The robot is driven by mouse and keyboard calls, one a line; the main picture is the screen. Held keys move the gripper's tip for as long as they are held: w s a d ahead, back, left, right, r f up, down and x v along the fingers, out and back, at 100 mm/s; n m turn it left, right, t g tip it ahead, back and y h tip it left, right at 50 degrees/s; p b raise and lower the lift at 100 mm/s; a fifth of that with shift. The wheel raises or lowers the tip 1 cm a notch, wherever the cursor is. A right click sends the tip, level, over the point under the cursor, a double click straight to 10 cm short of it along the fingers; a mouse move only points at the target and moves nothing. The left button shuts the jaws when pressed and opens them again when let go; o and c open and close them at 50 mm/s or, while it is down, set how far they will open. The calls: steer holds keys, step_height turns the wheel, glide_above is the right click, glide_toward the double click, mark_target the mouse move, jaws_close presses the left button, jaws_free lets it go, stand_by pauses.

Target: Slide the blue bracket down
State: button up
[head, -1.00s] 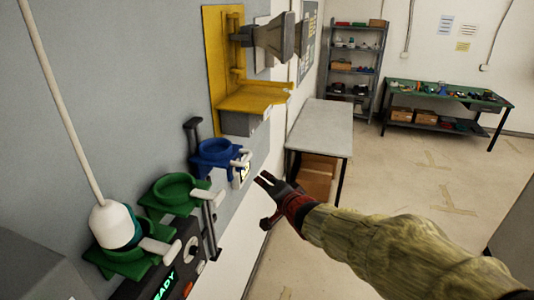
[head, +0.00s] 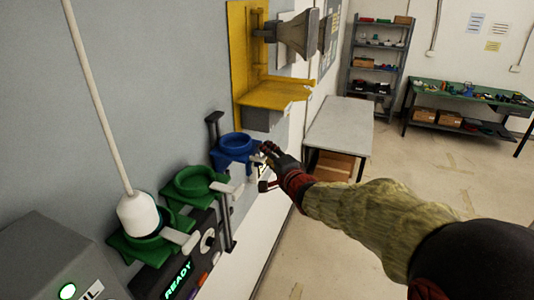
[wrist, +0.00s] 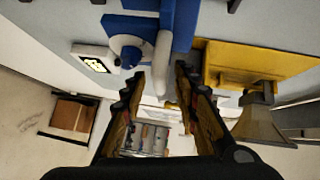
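The blue bracket (head: 237,146) with its round ring is on the grey wall, above two green brackets and below a yellow one. A pale lever sticks out on its right side. In the wrist view the blue bracket (wrist: 132,26) is at the top, and its pale lever (wrist: 163,55) hangs down towards my gripper (wrist: 160,78). My gripper is open, with the lever's end between the fingertips in that picture; I cannot tell whether they touch it. In the head view my gripper (head: 266,168) is just right of the bracket.
A yellow bracket (head: 272,92) with a grey horn (head: 296,36) is above. An empty green bracket (head: 195,183) and one holding a white-topped item (head: 138,213) are lower left, near a panel reading READY (head: 178,280). A grey table (head: 340,125) stands beyond. Floor at right is clear.

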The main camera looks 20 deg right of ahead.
steer(key=shift+w+f, duration=0.1)
steer(key=shift+w, duration=0.15)
steer(key=shift+c, duration=0.6)
steer(key=c, duration=0.6)
jaws_close()
steer(key=shift+f, duration=0.15)
